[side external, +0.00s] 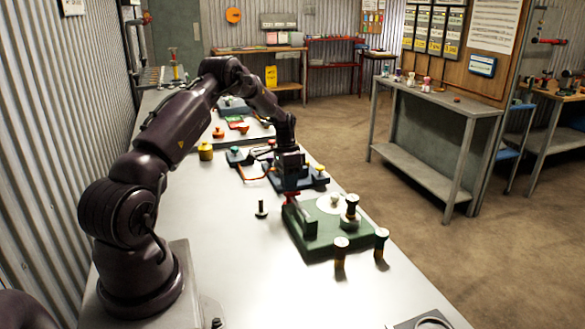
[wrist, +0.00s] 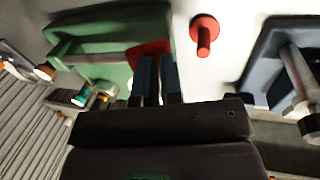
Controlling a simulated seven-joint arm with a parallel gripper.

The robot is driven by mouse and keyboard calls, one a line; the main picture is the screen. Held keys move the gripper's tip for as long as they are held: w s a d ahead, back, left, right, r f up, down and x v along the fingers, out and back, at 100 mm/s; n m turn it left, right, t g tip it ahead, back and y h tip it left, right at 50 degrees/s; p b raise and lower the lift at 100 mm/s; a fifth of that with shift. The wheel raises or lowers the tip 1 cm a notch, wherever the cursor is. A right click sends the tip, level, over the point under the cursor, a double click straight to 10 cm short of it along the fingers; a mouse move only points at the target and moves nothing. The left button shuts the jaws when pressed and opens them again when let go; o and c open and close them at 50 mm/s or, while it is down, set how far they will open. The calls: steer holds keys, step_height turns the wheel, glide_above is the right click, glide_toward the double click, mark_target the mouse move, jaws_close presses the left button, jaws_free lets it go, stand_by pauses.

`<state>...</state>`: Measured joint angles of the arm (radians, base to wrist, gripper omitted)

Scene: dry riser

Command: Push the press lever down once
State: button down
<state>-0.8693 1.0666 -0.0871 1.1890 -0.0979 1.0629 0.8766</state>
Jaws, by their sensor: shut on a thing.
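A green press (side external: 322,238) stands on the pale bench, with a red lever part (side external: 291,200) at its left rear end. My gripper (side external: 291,194) points down at that red part. In the wrist view the two dark fingers (wrist: 157,82) are close together against the red part (wrist: 148,52), which sits beside the green body (wrist: 105,38). The fingers hide some of the red part, so the exact contact cannot be told. A white disc (side external: 332,204) and a dark knobbed post (side external: 350,212) are on the press.
Two dark posts with pale tops (side external: 341,252) stand in front of the press. A small dark post (side external: 261,209) stands to its left. A red knob (wrist: 204,36) and a blue-grey fixture (wrist: 272,65) show in the wrist view. The bench's left front is clear.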

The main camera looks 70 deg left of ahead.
steer(key=shift+s+f, duration=0.1)
steer(key=shift+f, duration=0.35)
steer(key=a+v, duration=0.2)
steer(key=v, duration=1.2)
steer(key=shift+a, duration=0.3)
